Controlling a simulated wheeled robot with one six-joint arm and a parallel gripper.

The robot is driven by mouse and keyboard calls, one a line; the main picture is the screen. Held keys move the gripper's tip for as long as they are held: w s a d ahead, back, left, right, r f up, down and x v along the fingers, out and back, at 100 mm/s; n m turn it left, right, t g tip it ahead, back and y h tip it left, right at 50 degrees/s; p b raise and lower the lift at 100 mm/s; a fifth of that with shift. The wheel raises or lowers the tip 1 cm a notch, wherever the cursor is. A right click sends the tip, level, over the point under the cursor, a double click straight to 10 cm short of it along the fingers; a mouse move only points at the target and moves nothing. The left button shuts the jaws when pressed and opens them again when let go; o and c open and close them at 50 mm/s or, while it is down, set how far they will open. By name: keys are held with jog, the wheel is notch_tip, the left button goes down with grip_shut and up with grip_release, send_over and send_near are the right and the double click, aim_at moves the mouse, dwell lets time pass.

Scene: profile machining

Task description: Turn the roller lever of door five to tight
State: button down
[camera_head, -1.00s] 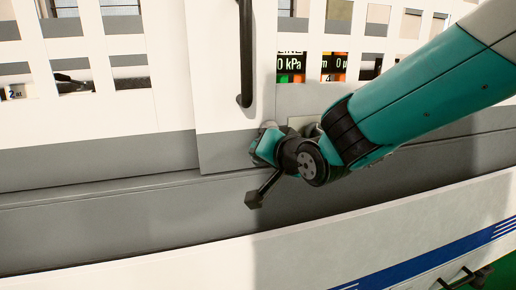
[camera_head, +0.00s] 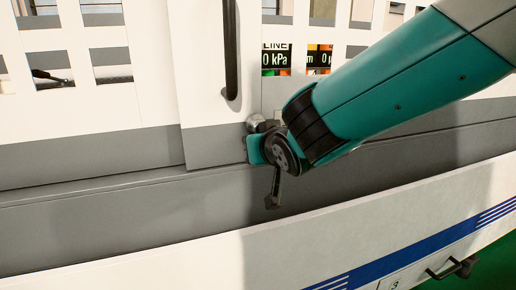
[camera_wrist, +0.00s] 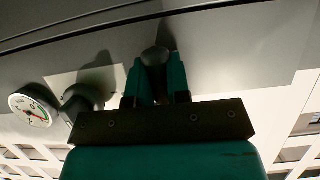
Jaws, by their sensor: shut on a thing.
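My gripper (camera_head: 255,149) is at the lower right corner of the white and grey door panel (camera_head: 155,150). In the wrist view, its two teal fingers (camera_wrist: 157,72) are shut on a dark rounded roller, the end of the roller lever (camera_wrist: 155,55). The rest of the lever is mostly hidden by the fingers and wrist. A silvery round part (camera_head: 254,122) shows just above the fingers in the head view; I cannot tell whether it belongs to the lever. No door number is readable beside it.
A dark vertical door handle (camera_head: 231,60) hangs above my gripper. A round gauge (camera_wrist: 34,108) and a dark knob-like part (camera_wrist: 82,102) lie left of the fingers in the wrist view. A white ledge with blue stripes (camera_head: 400,250) runs below. A screen (camera_head: 276,58) reads 0 kPa.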

dwell(0.5)
jog(key=c, duration=1.1)
grip_release()
jog(key=v, duration=1.7)
jog(key=shift+s+d+f+b, duration=0.1)
jog(key=shift+s+b, duration=0.2)
